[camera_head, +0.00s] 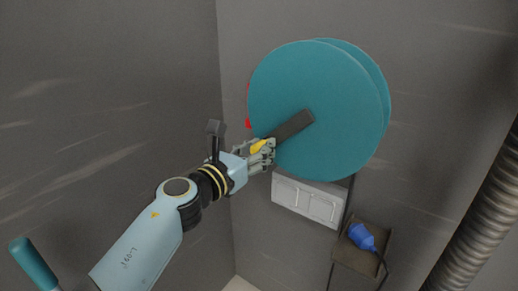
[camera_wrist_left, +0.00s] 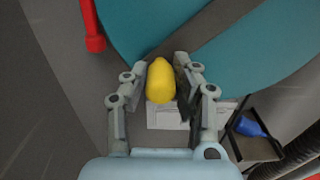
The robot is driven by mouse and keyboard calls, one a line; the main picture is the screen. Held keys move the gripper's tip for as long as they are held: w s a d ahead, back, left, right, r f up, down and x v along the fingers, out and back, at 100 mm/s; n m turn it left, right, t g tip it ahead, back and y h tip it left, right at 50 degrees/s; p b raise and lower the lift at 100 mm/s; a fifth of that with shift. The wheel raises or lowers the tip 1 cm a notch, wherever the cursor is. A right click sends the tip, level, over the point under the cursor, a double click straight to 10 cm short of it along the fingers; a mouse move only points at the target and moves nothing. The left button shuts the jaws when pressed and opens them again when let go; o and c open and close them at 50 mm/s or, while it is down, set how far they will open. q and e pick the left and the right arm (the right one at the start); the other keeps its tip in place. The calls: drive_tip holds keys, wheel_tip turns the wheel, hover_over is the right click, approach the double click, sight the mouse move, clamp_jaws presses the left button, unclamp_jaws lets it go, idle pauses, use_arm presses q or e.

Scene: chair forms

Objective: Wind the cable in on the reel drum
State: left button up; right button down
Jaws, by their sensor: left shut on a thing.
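The teal reel drum (camera_head: 320,105) is mounted on the grey wall in the head view and fills the top of the left wrist view (camera_wrist_left: 160,25). A dark crank arm (camera_head: 294,125) runs from its centre down-left to a yellow knob (camera_head: 258,146). My left gripper (camera_head: 264,150) is shut on the yellow knob, which shows between the fingers in the left wrist view (camera_wrist_left: 161,84). A blue plug-like piece (camera_head: 361,237) rests on a small dark shelf below right, with a dark cable near it. My right gripper is not in view.
A white panel with handles (camera_head: 307,200) is on the wall below the drum. A red part (camera_wrist_left: 92,25) sits beside the drum's left edge. A ribbed grey hose (camera_head: 480,220) runs down the right side. The dark shelf (camera_head: 357,260) juts out below.

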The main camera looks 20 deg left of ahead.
use_arm(q)
drive_tip(key=o, duration=0.5)
drive_tip(key=d+f+b, duration=0.1)
drive_tip(key=s+d+f+b, duration=0.1)
drive_tip(key=d, duration=0.1)
drive_tip(key=shift+d+f, duration=0.1)
drive_tip(key=shift+f, duration=0.2)
drive_tip(key=shift+s+d, duration=0.15)
drive_tip(key=shift+d, duration=0.1)
